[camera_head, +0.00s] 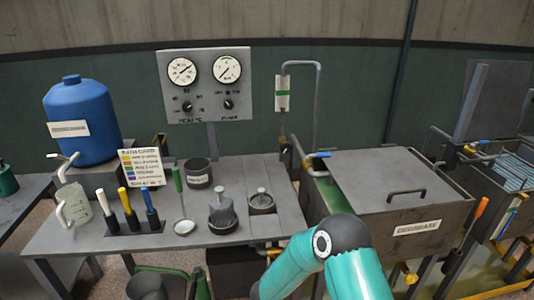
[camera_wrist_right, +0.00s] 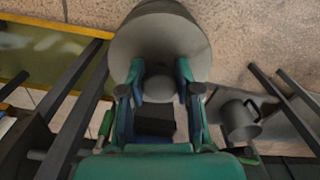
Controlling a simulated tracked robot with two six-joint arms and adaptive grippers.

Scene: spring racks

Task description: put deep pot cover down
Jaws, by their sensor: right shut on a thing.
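The deep pot cover appears to be the grey round piece (camera_wrist_right: 160,32) in the right wrist view, with a broad disc and a rounded knob. My right gripper (camera_wrist_right: 159,82) is shut on its knob, one finger on each side. The cover is held clear over the floor beside table legs. In the head view my teal arm shows at the lower middle, but its gripper and the cover are out of frame. On the table stand a dark vessel with a knobbed top (camera_head: 222,214) and a low round vessel with a knob (camera_head: 262,202). My left gripper is not in view.
A grey table (camera_head: 240,168) holds a tool block (camera_head: 133,226), a dark cup (camera_head: 198,173) and a card. A lidded tank (camera_head: 390,185) stands right. A blue drum (camera_head: 82,118) stands left. A grey jug (camera_wrist_right: 240,122) shows right of my gripper. The table's back right is bare.

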